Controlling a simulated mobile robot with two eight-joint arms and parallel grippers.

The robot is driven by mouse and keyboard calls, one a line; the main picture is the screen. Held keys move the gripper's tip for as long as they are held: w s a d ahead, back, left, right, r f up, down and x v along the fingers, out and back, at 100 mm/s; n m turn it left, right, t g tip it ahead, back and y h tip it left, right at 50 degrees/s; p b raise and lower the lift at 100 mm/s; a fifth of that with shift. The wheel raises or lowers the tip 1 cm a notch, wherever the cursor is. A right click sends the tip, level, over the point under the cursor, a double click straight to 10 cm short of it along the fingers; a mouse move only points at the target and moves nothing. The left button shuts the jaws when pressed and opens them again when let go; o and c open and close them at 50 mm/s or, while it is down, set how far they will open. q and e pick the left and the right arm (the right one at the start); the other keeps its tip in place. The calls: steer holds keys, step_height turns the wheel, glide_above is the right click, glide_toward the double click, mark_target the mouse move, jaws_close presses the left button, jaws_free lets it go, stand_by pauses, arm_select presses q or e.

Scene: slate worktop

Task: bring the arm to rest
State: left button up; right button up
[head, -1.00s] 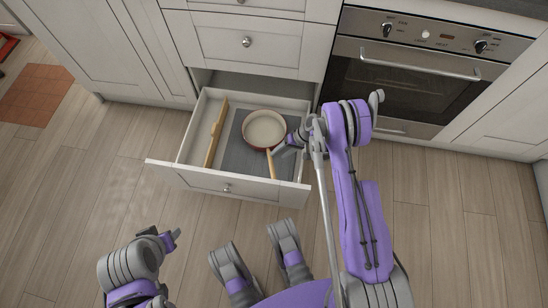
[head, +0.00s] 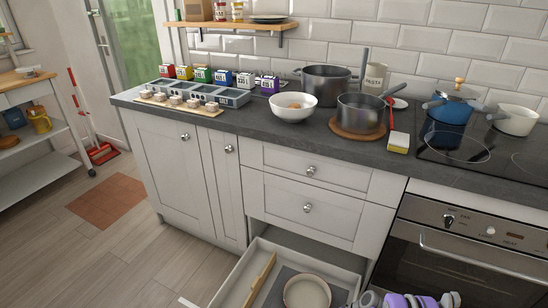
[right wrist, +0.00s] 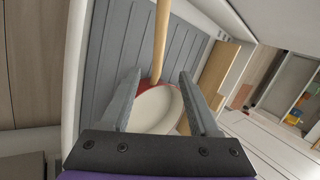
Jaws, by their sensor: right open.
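My right gripper (right wrist: 160,85) is open in the right wrist view, its two grey fingers apart with nothing gripped. Beyond and between the fingers is a red pan (right wrist: 156,108) with a cream inside and a wooden handle (right wrist: 161,35). The pan also shows at the bottom edge of the head view (head: 307,292), lying in the open lower drawer (head: 236,279). Purple and grey parts of my right arm show at the bottom right there, close to the pan. My left gripper is in neither current view.
A wooden divider (head: 262,280) lies in the drawer, left of the pan. The oven (head: 460,250) is right of the drawer. Above is the slate worktop (head: 265,135) with a white bowl (head: 292,106), pots and several small boxes.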

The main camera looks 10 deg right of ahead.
steer(key=s+a+r+n+h, duration=0.1)
steer(key=s+a+r+h, duration=0.15)
steer(key=r, duration=0.95)
steer(key=s+a+r+h, duration=0.1)
steer(key=s+a+r, duration=0.25)
steer(key=r, duration=0.85)
steer(key=s+a+r+n+t+h, duration=0.15)
steer(key=s+r, duration=0.25)
steer(key=s, duration=0.5)
steer(key=s+r+n+t+h, duration=0.15)
steer(key=s+r, duration=0.25)
steer(key=s, duration=0.4)
arm_select(q)
step_height(320, 180, up, 27)
steer(key=t+p, duration=0.1)
steer(key=p, duration=2.2)
steer(key=shift+w+p, duration=0.4)
steer(key=shift+w, duration=0.05)
arm_select(e)
step_height(320, 180, up, 27)
steer(key=w, duration=0.1)
steer(key=shift+a+r+m+t, duration=0.15)
steer(key=shift+m+t, duration=0.15)
steer(key=shift+t, duration=0.1)
arm_select(q)
steer(key=shift+s, duration=0.1)
